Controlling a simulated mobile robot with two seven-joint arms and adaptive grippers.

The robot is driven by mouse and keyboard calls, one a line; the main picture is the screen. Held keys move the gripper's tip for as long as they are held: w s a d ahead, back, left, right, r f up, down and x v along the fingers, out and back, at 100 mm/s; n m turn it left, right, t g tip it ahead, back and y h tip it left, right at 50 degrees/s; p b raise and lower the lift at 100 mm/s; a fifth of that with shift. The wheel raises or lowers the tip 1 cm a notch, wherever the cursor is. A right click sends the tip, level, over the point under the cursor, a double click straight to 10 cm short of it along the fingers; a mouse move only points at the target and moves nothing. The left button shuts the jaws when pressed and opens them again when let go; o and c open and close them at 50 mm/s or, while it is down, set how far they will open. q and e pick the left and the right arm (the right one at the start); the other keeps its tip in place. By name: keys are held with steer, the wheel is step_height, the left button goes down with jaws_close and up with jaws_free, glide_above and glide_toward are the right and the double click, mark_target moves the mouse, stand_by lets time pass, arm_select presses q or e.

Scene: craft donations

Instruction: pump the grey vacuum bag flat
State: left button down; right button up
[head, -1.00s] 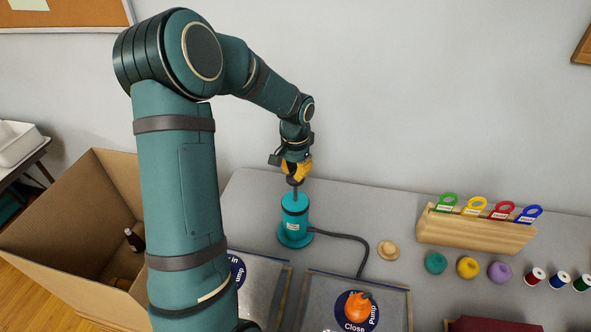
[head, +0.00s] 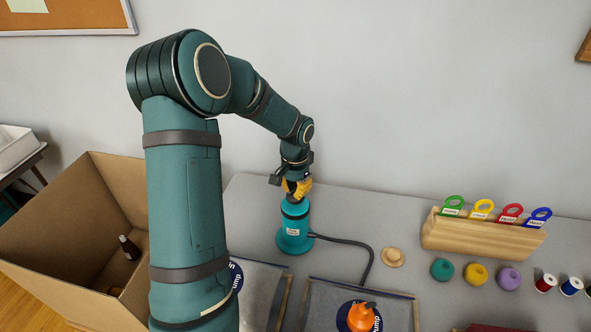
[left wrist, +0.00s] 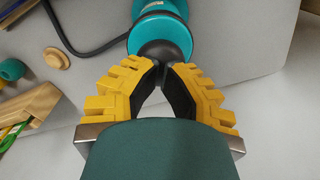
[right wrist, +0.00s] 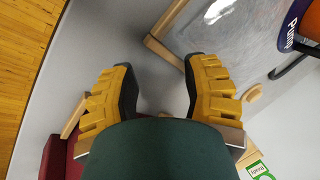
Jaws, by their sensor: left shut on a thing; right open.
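The teal pump (head: 294,232) stands on the table near the wall, with a black hose (head: 362,247) running from its base toward the front right. My left gripper (head: 297,187) is shut on the pump's dark handle (left wrist: 160,52), which sits close to the top of the pump body. Two greyish bags lie in front: the left bag (head: 258,285) is partly hidden by my left arm, and the right bag (head: 325,300) bears a blue label and an orange piece (head: 361,317). I cannot tell how flat either is. My right gripper (right wrist: 160,78) is open and empty.
A wooden rack (head: 482,238) with coloured tags stands at the right, with yarn balls and thread spools before it. A wooden button-like piece (head: 392,257) lies beside the hose. A cardboard box (head: 60,245) holding a bottle is at the left.

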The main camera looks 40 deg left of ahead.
arm_select(q)
step_height(320, 180, up, 6)
steer(key=p, duration=0.4)
steer(key=shift+f, duration=0.1)
arm_select(e)
steer(key=r, duration=0.2)
steer(key=w+r, duration=0.1)
steer(key=r, duration=0.1)
steer(key=shift+w+d+r, duration=0.1)
steer(key=shift+d+r, duration=0.05)
arm_select(q)
step_height(320, 180, up, 7)
steer(key=p, duration=0.5)
arm_select(e)
step_height(320, 180, up, 6)
steer(key=shift+d+f, duration=0.1)
steer(key=shift+f, duration=0.1)
arm_select(q)
steer(key=shift+f, duration=0.15)
arm_select(e)
steer(key=shift+f, duration=0.1)
